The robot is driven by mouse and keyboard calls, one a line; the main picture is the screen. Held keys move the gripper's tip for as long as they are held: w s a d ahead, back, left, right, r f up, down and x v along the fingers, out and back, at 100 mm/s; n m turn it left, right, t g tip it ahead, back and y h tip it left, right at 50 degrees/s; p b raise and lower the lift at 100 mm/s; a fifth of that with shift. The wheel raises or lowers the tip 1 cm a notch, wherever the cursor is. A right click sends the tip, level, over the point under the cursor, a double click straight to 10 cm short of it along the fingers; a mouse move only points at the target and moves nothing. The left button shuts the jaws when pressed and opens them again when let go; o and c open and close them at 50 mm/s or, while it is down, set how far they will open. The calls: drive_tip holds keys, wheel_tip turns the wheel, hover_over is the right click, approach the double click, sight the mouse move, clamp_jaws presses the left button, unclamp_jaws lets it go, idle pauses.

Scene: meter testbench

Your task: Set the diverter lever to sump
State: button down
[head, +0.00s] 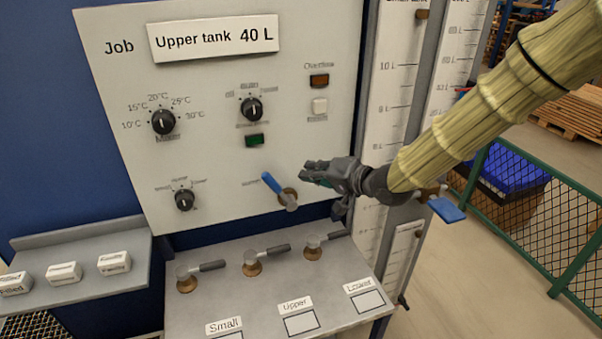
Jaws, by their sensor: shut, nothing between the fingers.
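A lever with a blue handle (273,184) stands on the lower right of the grey panel, on a round brass base (288,197). The handle points up and to the left; small text to its left is too small to read. My gripper (306,172) is shut and empty just right of the blue handle, at about its height in the head view. I cannot tell whether the fingertips touch the handle. The label on the right side of the lever, if any, is hidden or unclear behind my gripper.
The panel (215,115) carries several black knobs and a "Job Upper tank 40 L" sign (213,37). Below, a shelf (220,305) bears brass valves with dark handles. Scaled gauges (398,75) stand at the right, near another blue handle (446,210). Labelled blocks (64,273) lie at the left.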

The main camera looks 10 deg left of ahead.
drive_tip(key=b+v, duration=0.1)
drive_tip(key=v, duration=0.5)
drive_tip(key=shift+b, duration=0.3)
